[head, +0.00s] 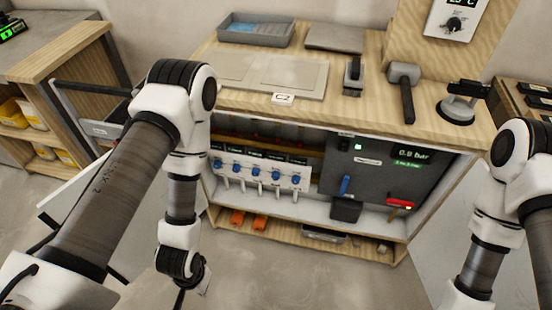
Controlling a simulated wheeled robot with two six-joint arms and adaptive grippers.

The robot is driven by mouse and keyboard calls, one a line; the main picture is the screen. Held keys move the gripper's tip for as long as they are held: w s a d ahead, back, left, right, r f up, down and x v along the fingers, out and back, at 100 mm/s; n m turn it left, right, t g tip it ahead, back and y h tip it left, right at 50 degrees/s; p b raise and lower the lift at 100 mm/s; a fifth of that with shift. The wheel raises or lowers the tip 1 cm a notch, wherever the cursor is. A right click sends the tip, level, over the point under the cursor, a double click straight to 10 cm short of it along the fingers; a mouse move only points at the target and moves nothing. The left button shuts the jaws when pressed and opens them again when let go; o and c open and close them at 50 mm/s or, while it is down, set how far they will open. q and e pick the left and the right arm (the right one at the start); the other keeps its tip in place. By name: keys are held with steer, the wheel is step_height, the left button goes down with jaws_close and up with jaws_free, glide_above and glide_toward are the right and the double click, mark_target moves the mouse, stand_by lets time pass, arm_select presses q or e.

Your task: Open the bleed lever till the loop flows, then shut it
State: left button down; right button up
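A dark grey panel (373,172) inside the open cabinet has a green-lit display (412,155) reading about 0.9 bar. On it are an upright blue lever (345,185) and a red lever (400,203) lying roughly level. No readable label shows which is the bleed lever. To their left is a white manifold (262,168) with several blue knobs. My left gripper (192,286) hangs low in front of the cabinet's left side, well apart from both levers; its fingers are small and unclear. My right arm comes in at the right edge; its gripper is out of view.
A black container (346,209) sits below the blue lever. The wooden worktop (330,105) above carries a mallet (403,85), a suction-cup tool (457,108) and flat tiles (260,72). Orange items (238,217) lie on the bottom shelf. The floor (310,280) in front is clear.

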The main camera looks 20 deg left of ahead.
stand_by(0.8)
jaws_close()
